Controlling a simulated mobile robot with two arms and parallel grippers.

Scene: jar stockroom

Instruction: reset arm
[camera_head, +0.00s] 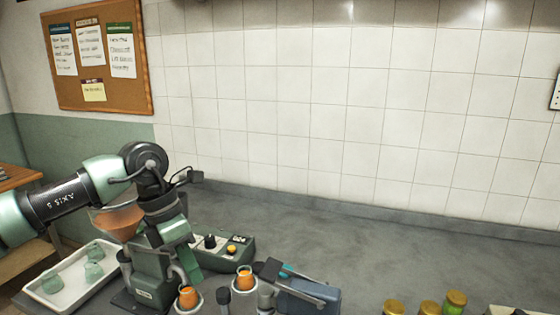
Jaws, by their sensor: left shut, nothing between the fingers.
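My left arm comes in from the left edge, and its dark wrist bends downward over the counter. My left gripper (188,262) points down in front of a green machine (150,268). Its fingers are shut with nothing held, and the fingertips are hard to tell apart from the machine behind.
A white tray (72,302) with glass jars stands left of the machine, near an orange-filled funnel (118,222). Orange-filled jars (245,278) and a blue device (308,296) stand at front centre. Yellow-lidded jars (456,299) stand at lower right. The back counter (400,240) is clear.

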